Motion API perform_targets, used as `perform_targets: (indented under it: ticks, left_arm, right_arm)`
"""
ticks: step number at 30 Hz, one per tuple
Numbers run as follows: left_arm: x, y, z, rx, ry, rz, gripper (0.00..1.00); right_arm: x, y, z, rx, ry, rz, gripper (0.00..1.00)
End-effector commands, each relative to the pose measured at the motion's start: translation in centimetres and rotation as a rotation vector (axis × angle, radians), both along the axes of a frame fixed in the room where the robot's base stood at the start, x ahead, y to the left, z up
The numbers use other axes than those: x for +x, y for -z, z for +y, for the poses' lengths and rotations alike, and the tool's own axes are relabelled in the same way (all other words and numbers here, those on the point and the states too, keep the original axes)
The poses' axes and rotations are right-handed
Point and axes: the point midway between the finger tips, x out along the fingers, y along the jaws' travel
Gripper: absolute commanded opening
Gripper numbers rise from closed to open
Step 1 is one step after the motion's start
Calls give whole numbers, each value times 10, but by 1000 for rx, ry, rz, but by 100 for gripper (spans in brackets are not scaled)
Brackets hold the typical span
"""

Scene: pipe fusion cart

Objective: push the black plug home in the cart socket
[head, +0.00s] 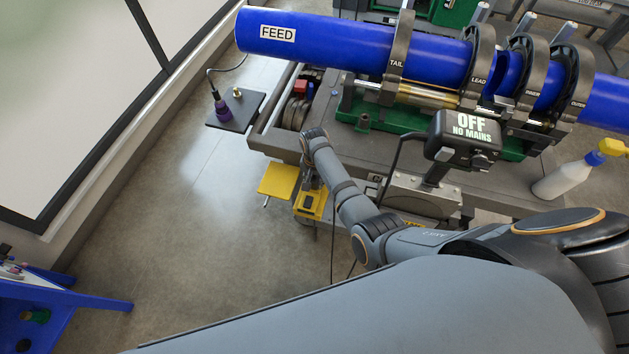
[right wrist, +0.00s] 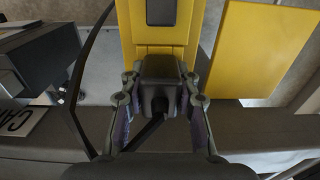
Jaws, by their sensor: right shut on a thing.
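The black plug (right wrist: 158,88) sits between the two fingers of my right gripper (right wrist: 160,80) in the right wrist view, and the gripper is shut on it. The plug's front end meets the yellow cart socket housing (right wrist: 127,42). How deep it sits in the socket is hidden. In the head view my right gripper (head: 312,180) reaches down at the yellow socket box (head: 311,206) on the cart's near side, and the plug is too small to make out there. The screen (head: 469,125) reads "OFF NO MAINS". My left gripper is not in view.
A yellow flap (head: 278,180) sticks out beside the socket box. A black cable (right wrist: 78,85) loops left of the plug. Blue pipes (head: 330,42) lie in clamps above the cart (head: 375,155).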

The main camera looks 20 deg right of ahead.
Motion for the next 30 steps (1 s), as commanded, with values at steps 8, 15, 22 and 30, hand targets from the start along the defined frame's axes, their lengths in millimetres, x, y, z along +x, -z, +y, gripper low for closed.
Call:
perform_targets:
  ticks: [8,15,22,30]
  left_arm:
    - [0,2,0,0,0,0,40]
    - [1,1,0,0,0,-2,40]
    - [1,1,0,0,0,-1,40]
    - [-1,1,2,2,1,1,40]
  right_arm:
    - [-10,11,1,3,0,22,57]
    - [-8,9,1,2,0,19,57]
    - [-7,7,1,1,-1,17,57]
    - [-5,-17,1,2,0,11,57]
